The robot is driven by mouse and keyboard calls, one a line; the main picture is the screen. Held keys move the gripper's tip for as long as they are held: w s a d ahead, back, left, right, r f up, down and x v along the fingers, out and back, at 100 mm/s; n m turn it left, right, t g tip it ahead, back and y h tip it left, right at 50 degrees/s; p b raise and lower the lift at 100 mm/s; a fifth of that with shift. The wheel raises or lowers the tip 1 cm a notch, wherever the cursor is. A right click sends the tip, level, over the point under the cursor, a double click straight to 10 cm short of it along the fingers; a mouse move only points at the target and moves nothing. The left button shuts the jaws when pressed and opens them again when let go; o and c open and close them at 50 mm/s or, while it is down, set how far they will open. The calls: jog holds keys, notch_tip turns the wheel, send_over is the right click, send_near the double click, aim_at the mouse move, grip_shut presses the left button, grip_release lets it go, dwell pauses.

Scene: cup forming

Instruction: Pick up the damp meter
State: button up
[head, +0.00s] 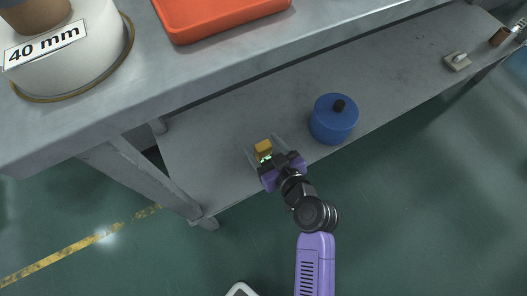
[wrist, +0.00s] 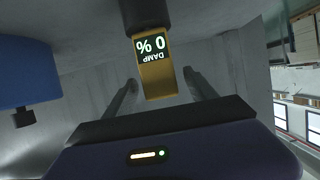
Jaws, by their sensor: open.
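The damp meter (head: 263,147) is a small yellow block on the grey lower shelf (head: 215,150). In the wrist view the damp meter (wrist: 158,78) has a dark end at the top and a black display reading "0 % DAMP" upside down. My gripper (head: 265,149) is over the shelf, with its fingers spread on either side of the meter. In the wrist view my gripper (wrist: 160,79) is open, with a gap visible between each finger and the meter. I cannot tell exactly how deep the meter sits between the fingers.
A blue round container (head: 333,122) with a black knob stands close to the right of my gripper. A table leg (head: 150,175) is to the left. The upper tabletop (head: 150,95) overhangs behind, with an orange tray (head: 215,18) and a white "40 mm" cylinder (head: 85,60).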

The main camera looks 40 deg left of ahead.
jog(key=shift+b+x, duration=0.35)
jog(key=shift+x, duration=1.2)
jog(key=shift+c, duration=0.3)
jog(key=shift+s, duration=0.1)
grip_shut()
jog(key=shift+r, duration=0.15)
